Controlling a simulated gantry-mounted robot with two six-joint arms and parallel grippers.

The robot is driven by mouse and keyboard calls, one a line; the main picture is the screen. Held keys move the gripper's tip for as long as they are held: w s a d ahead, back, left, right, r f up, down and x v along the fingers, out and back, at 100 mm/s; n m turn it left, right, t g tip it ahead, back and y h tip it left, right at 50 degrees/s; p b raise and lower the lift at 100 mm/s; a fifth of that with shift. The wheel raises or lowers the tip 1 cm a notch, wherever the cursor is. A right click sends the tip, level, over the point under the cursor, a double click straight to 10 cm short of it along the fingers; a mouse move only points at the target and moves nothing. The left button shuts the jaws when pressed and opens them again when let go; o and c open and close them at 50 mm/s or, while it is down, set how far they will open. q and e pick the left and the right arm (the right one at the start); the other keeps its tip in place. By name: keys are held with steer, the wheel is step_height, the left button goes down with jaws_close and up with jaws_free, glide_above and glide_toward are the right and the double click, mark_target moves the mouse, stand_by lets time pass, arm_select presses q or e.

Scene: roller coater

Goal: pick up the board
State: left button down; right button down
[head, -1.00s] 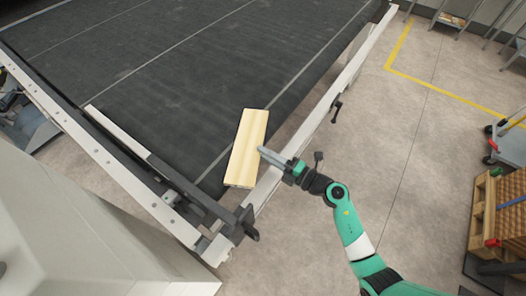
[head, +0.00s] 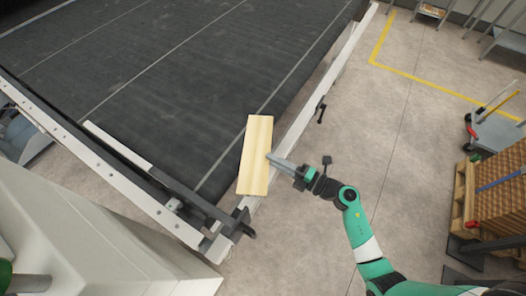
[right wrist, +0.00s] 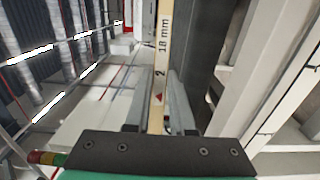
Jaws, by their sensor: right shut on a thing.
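The board (head: 256,152) is a pale, flat wooden piece, seen over the near right corner of the dark conveyor belt and partly overlapping its white side rail. My right gripper (head: 271,158) comes in from the right and is shut on the board's right long edge. In the right wrist view the board (right wrist: 162,62) shows edge-on between the two grey fingers (right wrist: 166,100), with "18 mm" printed on its edge. I cannot tell for certain how high the board is above the belt. My left gripper is not in view.
The belt (head: 150,90) is bare around the board. A white rail (head: 300,125) with a small dark handle (head: 321,113) runs along its right side. A dark bar (head: 190,193) crosses the near end. A pallet of brown stacked goods (head: 495,185) and a trolley (head: 492,130) stand far right.

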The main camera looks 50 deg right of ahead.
steer(key=s+d+r+p, duration=0.1)
steer(key=s+r+p, duration=0.1)
steer(key=s+p, duration=0.2)
steer(key=v, duration=0.3)
steer(key=shift+s+r, duration=0.4)
